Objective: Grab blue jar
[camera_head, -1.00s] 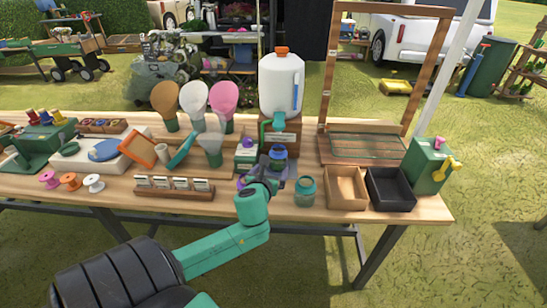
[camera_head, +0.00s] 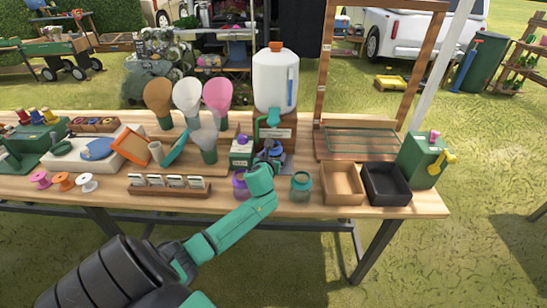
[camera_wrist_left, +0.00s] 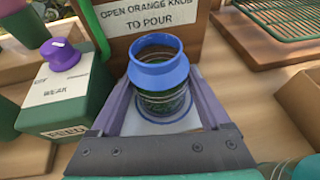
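The blue jar (camera_wrist_left: 160,75) stands upright on a pale base with a round mark, below the white dispenser (camera_head: 275,80). In the left wrist view it has a blue rim and a see-through ribbed body. In the head view it is largely hidden behind my gripper. My left gripper (camera_head: 270,158) reaches in from the front. In the left wrist view its fingers (camera_wrist_left: 163,88) lie on either side of the jar, with pale base showing between them and the jar. The gripper looks open. My right gripper is not in view.
A green box with a purple knob (camera_wrist_left: 64,55) stands close on the left. A purple jar (camera_head: 240,184) and a teal jar (camera_head: 301,187) stand near the front edge. A wooden bin (camera_head: 342,198) and a black bin (camera_head: 386,198) are to the right.

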